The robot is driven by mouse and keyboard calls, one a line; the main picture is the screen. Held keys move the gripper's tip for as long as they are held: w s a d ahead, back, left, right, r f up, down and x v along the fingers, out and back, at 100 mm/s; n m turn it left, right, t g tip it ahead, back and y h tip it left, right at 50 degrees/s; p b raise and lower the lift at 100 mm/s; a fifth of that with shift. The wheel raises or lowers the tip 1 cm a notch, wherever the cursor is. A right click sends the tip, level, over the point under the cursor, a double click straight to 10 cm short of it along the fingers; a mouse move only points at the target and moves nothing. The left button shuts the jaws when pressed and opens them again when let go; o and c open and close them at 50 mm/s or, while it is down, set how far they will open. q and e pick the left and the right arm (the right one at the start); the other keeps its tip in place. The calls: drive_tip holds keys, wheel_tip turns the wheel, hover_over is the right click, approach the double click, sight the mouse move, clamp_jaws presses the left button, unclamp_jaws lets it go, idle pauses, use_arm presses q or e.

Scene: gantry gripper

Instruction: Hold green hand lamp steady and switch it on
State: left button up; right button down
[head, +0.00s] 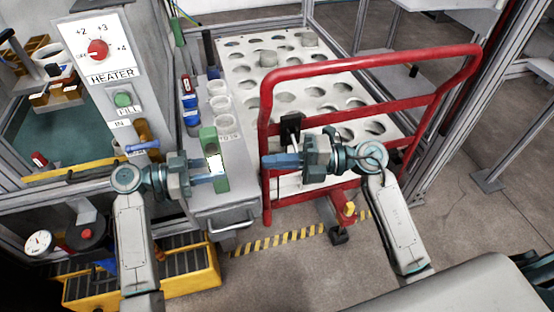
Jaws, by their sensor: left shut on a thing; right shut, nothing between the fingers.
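The green hand lamp (208,138) is upright over the front of the grey cabinet top, with a bright white panel on its face. My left gripper (217,178) comes in from the left and is shut on its lower part. I cannot tell whether the lamp's base touches the cabinet top. My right gripper (268,161) is shut and empty, to the right of the lamp and apart from it, its fingers pointing left at the lamp. The lamp's switch is too small to make out.
A red tubular cart frame (372,62) stands behind and around my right gripper. The grey cabinet (228,207) bears bottles and white cups (218,88) behind the lamp. A heater panel (97,48) stands at the left. A perforated white board (300,73) lies behind.

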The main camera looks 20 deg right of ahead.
idle(0.4)
use_arm(q)
drive_tip(key=o, duration=0.9)
drive_tip(key=shift+o, duration=0.2)
drive_tip(key=a+r, duration=0.1)
drive_tip(key=a, duration=1.1)
